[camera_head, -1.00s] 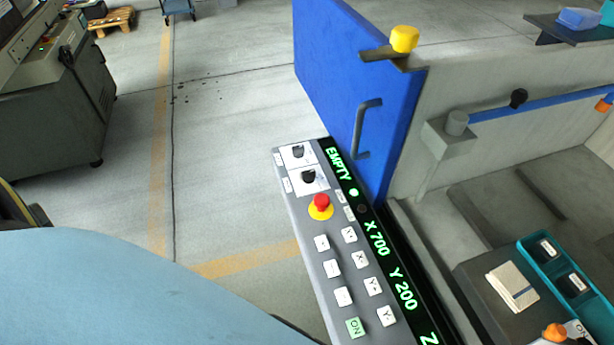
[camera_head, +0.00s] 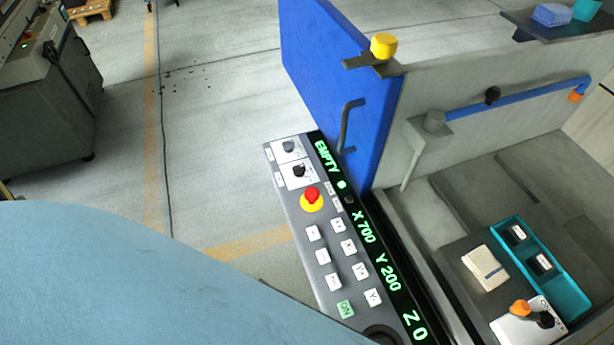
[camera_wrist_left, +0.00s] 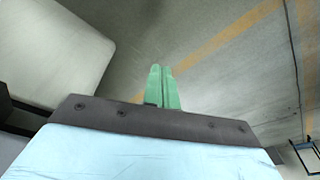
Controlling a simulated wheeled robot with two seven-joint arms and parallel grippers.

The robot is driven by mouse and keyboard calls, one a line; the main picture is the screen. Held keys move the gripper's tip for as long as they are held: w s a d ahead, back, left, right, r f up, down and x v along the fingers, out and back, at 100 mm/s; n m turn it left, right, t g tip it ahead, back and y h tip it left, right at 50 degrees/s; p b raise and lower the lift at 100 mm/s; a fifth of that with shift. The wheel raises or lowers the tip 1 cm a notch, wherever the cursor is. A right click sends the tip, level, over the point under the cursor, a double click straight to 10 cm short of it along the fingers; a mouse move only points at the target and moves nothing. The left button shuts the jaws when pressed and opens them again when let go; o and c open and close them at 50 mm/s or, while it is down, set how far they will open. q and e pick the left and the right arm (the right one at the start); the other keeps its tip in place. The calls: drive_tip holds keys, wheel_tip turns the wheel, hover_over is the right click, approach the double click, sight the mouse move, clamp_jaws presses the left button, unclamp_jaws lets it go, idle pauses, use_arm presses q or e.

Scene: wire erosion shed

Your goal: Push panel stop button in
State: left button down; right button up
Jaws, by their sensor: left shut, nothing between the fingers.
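The panel stop button (camera_head: 312,195) is a red mushroom head on a yellow collar. It stands on the grey control panel (camera_head: 300,225) in the head view, below two black rotary switches, and nothing touches it. My left gripper (camera_wrist_left: 162,72) shows in the left wrist view as two green fingers closed together with nothing between them, over bare floor. The button does not show in that view. In the head view my light blue left arm covers the lower left, and no fingers are visible. My right gripper is in neither view.
A blue door (camera_head: 340,85) with a grey handle stands behind the panel. A machine basin at right holds a teal tray (camera_head: 570,290) and a white block (camera_head: 485,268). A grey cabinet (camera_head: 48,110) stands at far left.

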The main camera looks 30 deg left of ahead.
use_arm(q)
drive_tip(key=w+d+r+m+t+h+p, duration=0.1)
drive_tip(key=w+r+p, duration=0.2)
drive_tip(key=r, duration=1.2)
drive_tip(key=w+d+r+m+t+p, duration=0.1)
drive_tip(key=w+r+p, duration=0.25)
drive_tip(key=r, duration=1.25)
drive_tip(key=w+d+r+m+t+h, duration=0.1)
drive_tip(key=w+d+m+h, duration=0.25)
drive_tip(key=w, duration=0.35)
drive_tip(key=w+a+m, duration=0.1)
drive_tip(key=w+a, duration=0.5)
drive_tip(key=a, duration=0.2)
drive_tip(key=shift+a+r+t, duration=0.2)
drive_tip(key=shift+a+t, duration=0.15)
drive_tip(key=shift+t, duration=0.05)
